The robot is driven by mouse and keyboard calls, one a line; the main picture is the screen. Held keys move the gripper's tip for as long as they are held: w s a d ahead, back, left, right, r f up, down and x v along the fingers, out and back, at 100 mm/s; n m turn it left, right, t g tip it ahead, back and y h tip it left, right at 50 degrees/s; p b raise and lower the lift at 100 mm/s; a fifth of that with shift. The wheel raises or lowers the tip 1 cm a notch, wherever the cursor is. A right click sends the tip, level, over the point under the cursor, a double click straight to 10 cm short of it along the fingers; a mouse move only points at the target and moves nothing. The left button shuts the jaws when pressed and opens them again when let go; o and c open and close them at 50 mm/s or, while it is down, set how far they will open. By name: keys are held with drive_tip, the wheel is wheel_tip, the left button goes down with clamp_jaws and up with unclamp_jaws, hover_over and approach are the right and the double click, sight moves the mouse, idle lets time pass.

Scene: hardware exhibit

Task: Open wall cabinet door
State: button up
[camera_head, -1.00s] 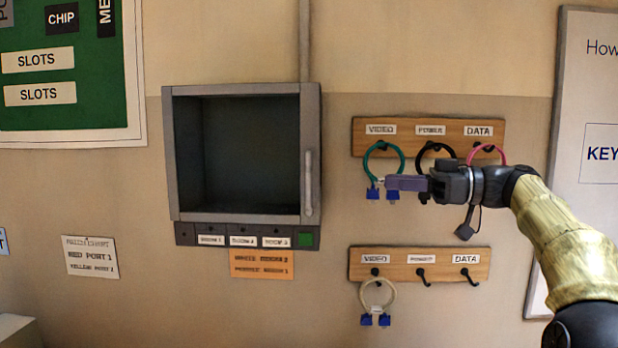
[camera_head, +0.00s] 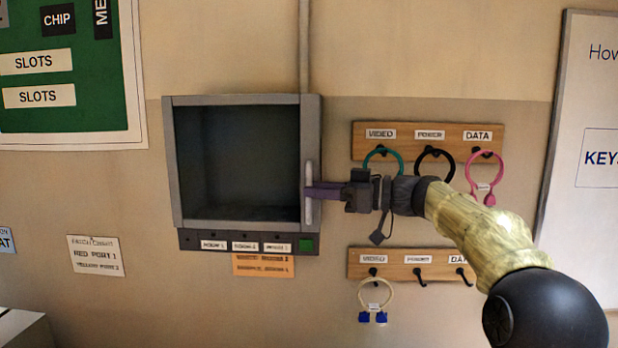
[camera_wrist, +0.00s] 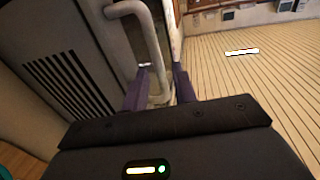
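The wall cabinet (camera_head: 190,240) is a grey box on the wall with a dark window in its door (camera_head: 287,100). The door looks shut, flush with the box. A light vertical bar handle (camera_head: 309,168) is on the right side of the door. In the wrist view, the handle (camera_wrist: 150,38) runs down between the two spread fingers (camera_wrist: 158,88). Gaps show beside it, and I cannot tell whether either finger touches it.
To the right, a wooden rack (camera_head: 452,131) holds a green cable (camera_head: 373,157), a black cable (camera_head: 423,158) and a pink cable (camera_head: 484,172). A lower rack (camera_head: 395,258) holds a pale cable (camera_head: 363,295). Labels and a green square (camera_head: 306,246) line the cabinet's bottom edge.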

drive_tip(key=shift+p+x, duration=0.35)
drive_tip(key=shift+x, duration=0.95)
clamp_jaws()
drive_tip(key=shift+d+f+t+b, duration=0.1)
drive_tip(key=shift+f+t+b, duration=0.05)
drive_tip(key=shift+t+b, duration=0.2)
